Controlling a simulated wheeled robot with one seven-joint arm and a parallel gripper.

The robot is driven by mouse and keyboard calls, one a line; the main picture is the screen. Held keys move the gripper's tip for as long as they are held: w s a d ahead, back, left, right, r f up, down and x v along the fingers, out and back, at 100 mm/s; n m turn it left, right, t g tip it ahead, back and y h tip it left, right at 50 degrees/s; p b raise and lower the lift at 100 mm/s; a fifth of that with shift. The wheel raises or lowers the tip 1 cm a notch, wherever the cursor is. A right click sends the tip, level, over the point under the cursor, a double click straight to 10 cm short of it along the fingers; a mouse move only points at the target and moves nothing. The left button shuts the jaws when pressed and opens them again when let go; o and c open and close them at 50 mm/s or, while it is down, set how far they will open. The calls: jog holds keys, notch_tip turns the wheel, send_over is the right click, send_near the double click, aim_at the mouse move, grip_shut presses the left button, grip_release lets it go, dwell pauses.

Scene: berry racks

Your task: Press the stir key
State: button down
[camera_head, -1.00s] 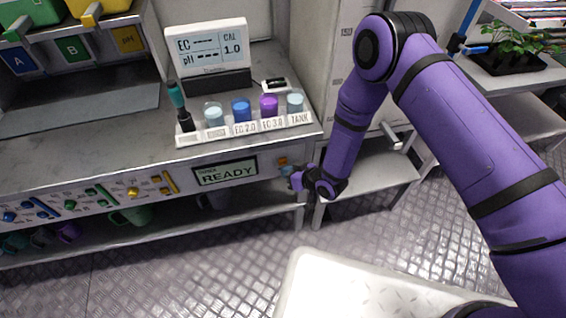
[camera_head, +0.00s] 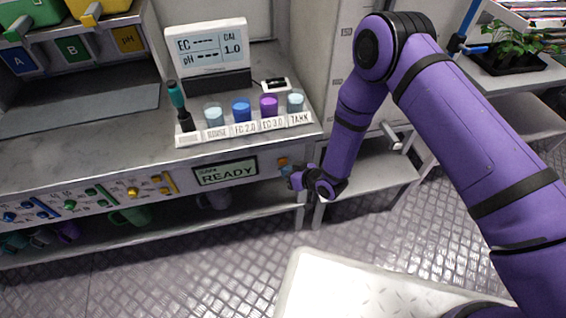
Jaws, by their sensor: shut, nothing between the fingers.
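The front panel of the bench carries a display (camera_head: 226,173) that reads READY. Just right of it, near the bench's right end, a small orange key (camera_head: 283,161) shows; I cannot read a label on it, so I cannot tell whether it is the stir key. My gripper (camera_head: 292,180) is shut and empty, a little below and right of the orange key, pointing left towards the panel. My gripper partly hides the panel's right end. I cannot tell whether its fingertips touch the panel; they look close to it.
On the bench, a white rack (camera_head: 246,130) holds several cups and a teal-capped probe (camera_head: 177,95), before a meter (camera_head: 208,50). Coloured levers (camera_head: 98,195) line the panel's left part. Mugs (camera_head: 130,216) stand on the shelf below.

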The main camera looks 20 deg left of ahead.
jog(key=shift+w, duration=0.1)
jog(key=shift+w+a, duration=0.25)
jog(key=shift+w+a, duration=0.2)
jog(key=shift+w, duration=0.2)
dwell(1.0)
jog(key=shift+s+d, duration=0.1)
jog(key=shift+s, duration=0.05)
jog(key=shift+s+d, duration=0.35)
jog(key=shift+s, duration=0.25)
jog(key=shift+s, duration=0.1)
jog(key=s+d, duration=0.1)
jog(key=s, duration=0.1)
jog(key=s+d, duration=0.1)
jog(key=s, duration=0.1)
jog(key=shift+d, duration=0.35)
dwell(0.3)
dwell(0.8)
